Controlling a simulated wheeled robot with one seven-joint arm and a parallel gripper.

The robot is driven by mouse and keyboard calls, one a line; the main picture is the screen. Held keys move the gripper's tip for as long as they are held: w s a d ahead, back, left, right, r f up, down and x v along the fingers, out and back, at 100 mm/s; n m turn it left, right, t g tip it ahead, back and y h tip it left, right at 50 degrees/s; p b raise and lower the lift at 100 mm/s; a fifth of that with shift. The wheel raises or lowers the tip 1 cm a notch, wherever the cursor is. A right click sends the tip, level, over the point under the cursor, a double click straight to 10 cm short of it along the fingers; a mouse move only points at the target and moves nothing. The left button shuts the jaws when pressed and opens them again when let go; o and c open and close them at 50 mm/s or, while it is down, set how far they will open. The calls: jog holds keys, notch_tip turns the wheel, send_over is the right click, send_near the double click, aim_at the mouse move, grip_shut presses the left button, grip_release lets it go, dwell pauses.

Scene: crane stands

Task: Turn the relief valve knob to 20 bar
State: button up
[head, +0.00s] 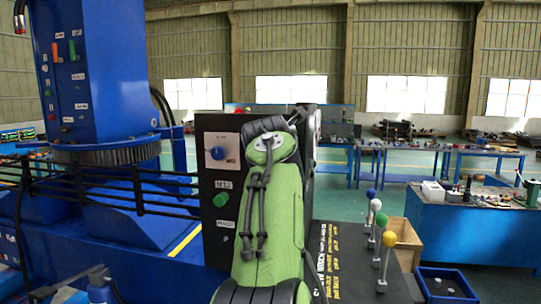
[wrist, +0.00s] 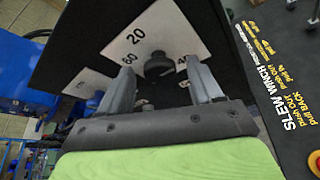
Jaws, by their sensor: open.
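A dark round knob (wrist: 158,66) sits on a white scale plate (wrist: 172,28) in the wrist view. The plate carries a clear "20", a "60" and a partly covered number starting with "4". My gripper (wrist: 158,68) is open, with one finger on each side of the knob. Gaps show between the fingers and the knob, and I cannot tell whether either touches it. I see no clear pointer mark on the knob. In the head view my green arm covers this part of the black panel (head: 213,247), and the knob and fingertips are hidden.
A blue knob (head: 217,153) on a white plate and a green button (head: 221,200) are on the panel, left of my arm. Upright levers with coloured balls (head: 389,239) stand at right. A blue crane column (head: 100,100) and black railing stand at left.

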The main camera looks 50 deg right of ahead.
jog(key=b+v, duration=0.5)
jog(key=v, duration=1)
jog(key=shift+s+a, duration=0.15)
jog(key=shift+a, duration=0.2)
